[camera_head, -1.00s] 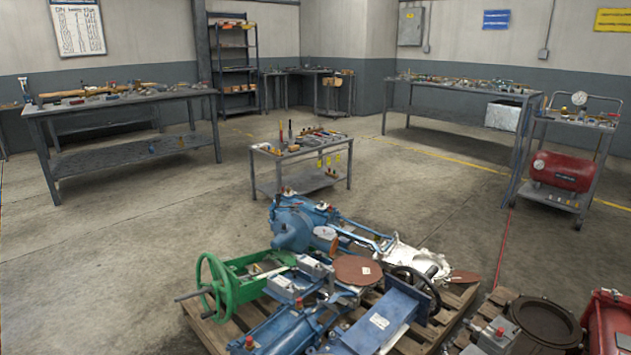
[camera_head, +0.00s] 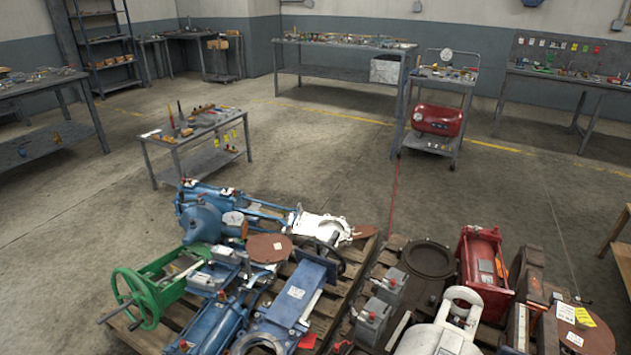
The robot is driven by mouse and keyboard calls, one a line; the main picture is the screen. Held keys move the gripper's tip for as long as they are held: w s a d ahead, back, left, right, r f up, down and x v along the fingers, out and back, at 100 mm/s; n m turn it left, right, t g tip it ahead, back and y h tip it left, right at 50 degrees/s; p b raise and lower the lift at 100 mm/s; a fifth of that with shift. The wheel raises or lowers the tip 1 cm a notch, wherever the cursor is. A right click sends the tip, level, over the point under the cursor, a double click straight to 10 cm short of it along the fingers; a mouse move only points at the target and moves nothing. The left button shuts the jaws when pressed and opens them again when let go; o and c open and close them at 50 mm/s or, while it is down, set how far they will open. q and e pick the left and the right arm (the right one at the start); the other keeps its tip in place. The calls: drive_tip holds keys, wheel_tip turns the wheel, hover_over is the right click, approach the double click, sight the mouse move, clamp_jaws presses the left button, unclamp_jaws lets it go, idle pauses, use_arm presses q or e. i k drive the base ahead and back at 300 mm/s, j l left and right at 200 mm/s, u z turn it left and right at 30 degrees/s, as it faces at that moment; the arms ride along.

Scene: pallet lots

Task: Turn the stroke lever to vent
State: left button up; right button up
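I cannot pick out a stroke lever or a vent marking at this distance. A cart (camera_head: 437,143) stands at the back right, with a red tank (camera_head: 437,120) on its lower shelf and a round gauge (camera_head: 446,56) at its top. Blue valve actuators (camera_head: 205,215) lie on a pallet at the front, with a green-framed unit and its green handwheel (camera_head: 136,298). A red cylinder unit (camera_head: 482,262) lies on a second pallet (camera_head: 341,332) to the right. Neither of my grippers is in view.
A small tool table (camera_head: 190,138) stands left of centre. Workbenches stand at the left (camera_head: 45,90), back (camera_head: 345,45) and right (camera_head: 560,79). A white-handled part (camera_head: 438,338) is at the front. Open floor (camera_head: 300,150) lies between the pallets and the back benches.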

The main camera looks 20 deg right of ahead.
sight(355, 314)
drive_tip(key=z, duration=1.25)
